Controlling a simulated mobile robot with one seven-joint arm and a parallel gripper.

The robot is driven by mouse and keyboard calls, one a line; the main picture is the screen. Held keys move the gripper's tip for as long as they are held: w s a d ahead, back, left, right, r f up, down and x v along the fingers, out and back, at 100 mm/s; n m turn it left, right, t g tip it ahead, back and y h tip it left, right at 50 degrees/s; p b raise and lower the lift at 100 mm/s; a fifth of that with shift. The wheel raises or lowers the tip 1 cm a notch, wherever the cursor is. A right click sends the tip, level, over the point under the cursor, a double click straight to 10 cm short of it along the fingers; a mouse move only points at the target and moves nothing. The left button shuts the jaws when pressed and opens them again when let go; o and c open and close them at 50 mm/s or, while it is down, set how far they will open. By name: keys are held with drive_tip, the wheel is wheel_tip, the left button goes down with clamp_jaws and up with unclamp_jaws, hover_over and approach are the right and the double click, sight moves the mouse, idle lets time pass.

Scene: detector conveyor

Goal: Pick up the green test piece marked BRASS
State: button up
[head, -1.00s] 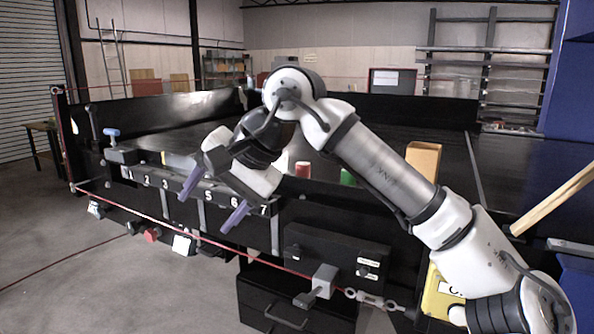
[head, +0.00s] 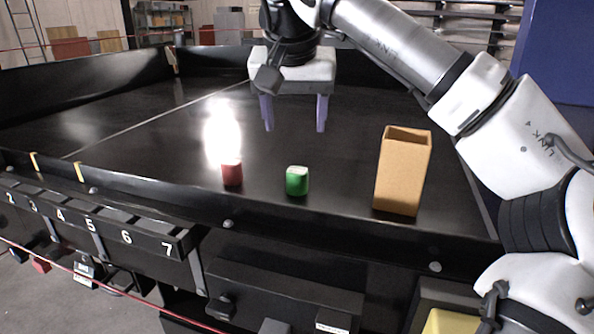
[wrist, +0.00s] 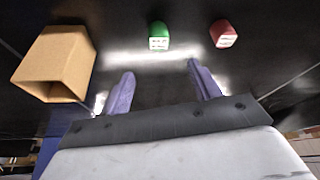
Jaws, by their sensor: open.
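The green test piece (head: 297,181) stands on the black conveyor belt near its front edge. It also shows in the wrist view (wrist: 159,36), ahead of the fingertips and between their lines, with a white label too small to read. A red test piece (head: 232,173) stands to its left in the head view, and to its right in the wrist view (wrist: 223,33). My gripper (head: 294,128) is open and empty, pointing down above the belt, behind and above the green piece. Its two purple fingers also show in the wrist view (wrist: 159,80).
An open tan box (head: 402,172) stands on the belt to the right of the green piece. A raised black edge (head: 250,206) runs along the belt's front. Numbered bins (head: 90,224) hang at the front left. The belt behind the pieces is clear.

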sight(297, 171)
drive_tip(key=p+x, duration=0.1)
drive_tip(key=x, duration=0.7)
drive_tip(key=shift+s, duration=0.2)
drive_tip(key=shift+s+p+x, duration=0.1)
drive_tip(key=shift+p+x, duration=0.55)
drive_tip(key=shift+x, duration=0.7)
drive_tip(key=shift+s+p+x, duration=0.15)
drive_tip(key=shift+p+x, duration=0.5)
drive_tip(key=shift+x, duration=0.75)
drive_tip(key=shift+f, duration=0.1)
drive_tip(key=shift+c, duration=0.2)
drive_tip(key=c, duration=1)
drive_tip(key=shift+c, duration=0.2)
